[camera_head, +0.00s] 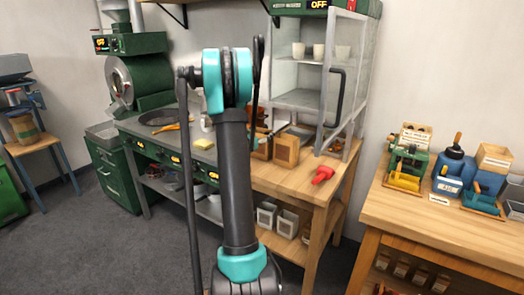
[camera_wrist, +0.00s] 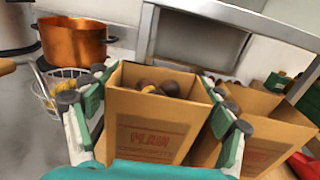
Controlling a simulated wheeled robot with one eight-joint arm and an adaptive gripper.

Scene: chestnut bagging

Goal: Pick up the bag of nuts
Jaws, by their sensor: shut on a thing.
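The bag of nuts (camera_wrist: 155,125) is a brown, open-topped paper bag with red-brown lettering that reads "PLAIN". Dark brown nuts show inside its mouth in the wrist view. My gripper (camera_wrist: 162,100) has one teal-and-grey finger on each side of the bag and is shut on it. The bag looks upright; its bottom is hidden. In the head view my arm hides the gripper and most of this bag.
A second brown bag (camera_wrist: 268,118) stands close on the right; it also shows on the wooden counter (camera_head: 286,150). A copper pot (camera_wrist: 72,42) and a wire basket (camera_wrist: 52,95) are at the left. A glass cabinet (camera_head: 300,98) stands behind. A red object (camera_head: 322,175) lies near the counter's right end.

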